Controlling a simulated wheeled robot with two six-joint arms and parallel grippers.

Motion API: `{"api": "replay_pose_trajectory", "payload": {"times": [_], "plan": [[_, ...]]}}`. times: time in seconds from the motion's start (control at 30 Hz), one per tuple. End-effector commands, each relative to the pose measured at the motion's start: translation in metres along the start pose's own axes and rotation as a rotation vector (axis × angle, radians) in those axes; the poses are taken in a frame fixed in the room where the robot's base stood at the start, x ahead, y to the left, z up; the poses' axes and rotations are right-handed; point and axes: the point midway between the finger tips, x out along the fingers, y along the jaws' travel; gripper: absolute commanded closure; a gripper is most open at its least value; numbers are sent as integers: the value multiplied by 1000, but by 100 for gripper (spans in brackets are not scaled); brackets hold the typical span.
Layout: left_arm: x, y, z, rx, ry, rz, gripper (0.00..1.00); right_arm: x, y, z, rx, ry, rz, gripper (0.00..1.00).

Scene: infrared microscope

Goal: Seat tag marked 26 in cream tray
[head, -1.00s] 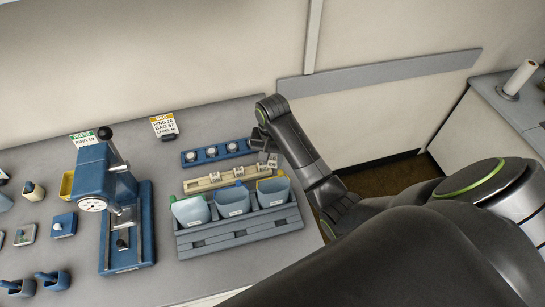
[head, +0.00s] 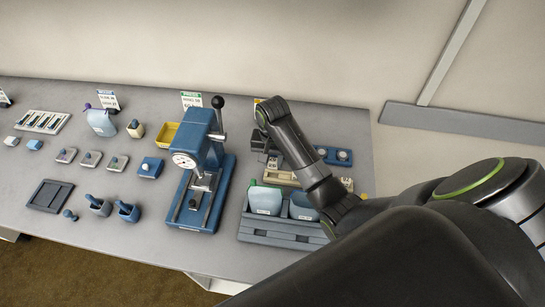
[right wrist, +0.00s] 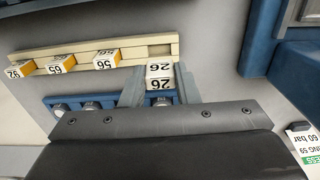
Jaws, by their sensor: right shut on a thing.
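The tag marked 26 (right wrist: 160,77) is a small white block between the fingers of my right gripper (right wrist: 160,92), which is shut on it. The cream tray (right wrist: 150,45) lies just beyond, with its right end close to the tag in the right wrist view. Whether the tag touches the tray I cannot tell. Tags marked 56 (right wrist: 106,60), 65 (right wrist: 60,64) and 92 (right wrist: 18,69) sit along the tray. My left gripper is not in view.
A blue rack with round pieces (head: 333,154) lies behind the cream tray. A grey holder with bins (head: 280,233) stands in front. A blue press (head: 204,170) stands close on the left. Several small parts and a dark tray (head: 50,195) lie farther left.

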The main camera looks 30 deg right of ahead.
Motion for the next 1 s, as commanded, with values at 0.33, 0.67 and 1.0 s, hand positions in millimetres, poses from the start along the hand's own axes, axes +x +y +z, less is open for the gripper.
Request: {"api": "replay_pose_trajectory", "payload": {"times": [0.33,0.67,1.0], "plan": [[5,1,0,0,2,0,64,34,0,1,-1,-2,1,93],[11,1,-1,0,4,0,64,50,0,1,-1,-3,1,93],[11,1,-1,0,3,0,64,55,2,4,1,-12,5,97]]}}
